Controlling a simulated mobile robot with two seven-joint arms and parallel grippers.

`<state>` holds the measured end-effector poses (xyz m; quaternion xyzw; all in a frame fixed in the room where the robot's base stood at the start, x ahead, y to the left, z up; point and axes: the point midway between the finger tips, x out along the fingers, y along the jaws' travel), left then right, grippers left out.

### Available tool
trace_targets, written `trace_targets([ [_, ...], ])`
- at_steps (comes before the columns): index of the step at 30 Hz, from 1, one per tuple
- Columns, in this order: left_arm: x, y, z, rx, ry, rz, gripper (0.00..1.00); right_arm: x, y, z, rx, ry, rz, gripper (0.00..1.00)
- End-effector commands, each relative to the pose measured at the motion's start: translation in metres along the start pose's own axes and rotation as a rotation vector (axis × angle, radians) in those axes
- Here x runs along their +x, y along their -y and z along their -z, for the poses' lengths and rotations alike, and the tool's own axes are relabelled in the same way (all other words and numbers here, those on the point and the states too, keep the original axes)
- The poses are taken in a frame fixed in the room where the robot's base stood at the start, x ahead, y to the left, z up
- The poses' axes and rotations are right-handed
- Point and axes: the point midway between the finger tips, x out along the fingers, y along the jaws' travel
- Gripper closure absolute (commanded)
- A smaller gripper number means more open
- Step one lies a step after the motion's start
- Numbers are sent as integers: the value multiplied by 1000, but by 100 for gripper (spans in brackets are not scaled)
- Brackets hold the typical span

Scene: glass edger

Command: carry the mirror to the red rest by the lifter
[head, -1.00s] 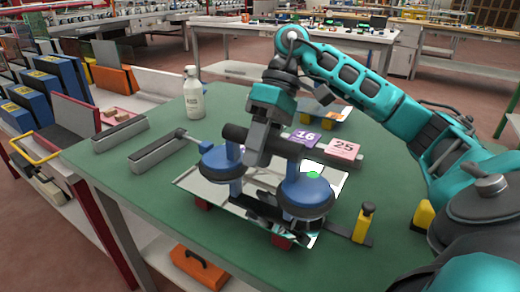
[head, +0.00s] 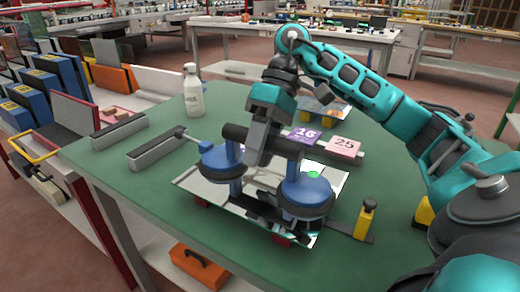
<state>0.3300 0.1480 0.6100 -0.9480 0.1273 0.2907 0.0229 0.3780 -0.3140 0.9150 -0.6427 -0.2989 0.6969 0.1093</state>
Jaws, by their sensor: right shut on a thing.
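The mirror (head: 210,188) is a flat, shiny sheet lying roughly level over the front part of the green table. Red blocks of the rest (head: 282,240) show beneath its edges; whether it touches them I cannot tell. The lifter (head: 306,192) has two blue cups with dark rims, standing on the mirror, and a dark bar handle across them. My right gripper (head: 262,150) comes down from above and is shut on the lifter's handle. The gripper and cups hide the mirror's middle. My left gripper is not in view.
A white bottle (head: 193,92) and grey bars (head: 158,152) stand on the left of the table. Purple and pink number cards (head: 344,147) lie behind the lifter. Another sheet (head: 325,108) sits on yellow blocks at the back.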

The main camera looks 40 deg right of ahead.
Motion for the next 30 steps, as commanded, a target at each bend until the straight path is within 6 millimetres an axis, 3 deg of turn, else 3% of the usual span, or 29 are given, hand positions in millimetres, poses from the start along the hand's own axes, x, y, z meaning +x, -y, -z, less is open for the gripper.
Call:
trace_targets([
  [4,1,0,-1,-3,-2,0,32,-2,1,1,-5,-8,2,100],
  [5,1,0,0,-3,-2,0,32,-2,1,1,-5,-8,2,59],
  [13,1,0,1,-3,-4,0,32,0,0,0,-2,-3,1,33],
  [24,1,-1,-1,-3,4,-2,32,2,-2,0,2,4,0,32],
  [30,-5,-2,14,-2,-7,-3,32,-39,1,1,-1,-6,1,32],
])
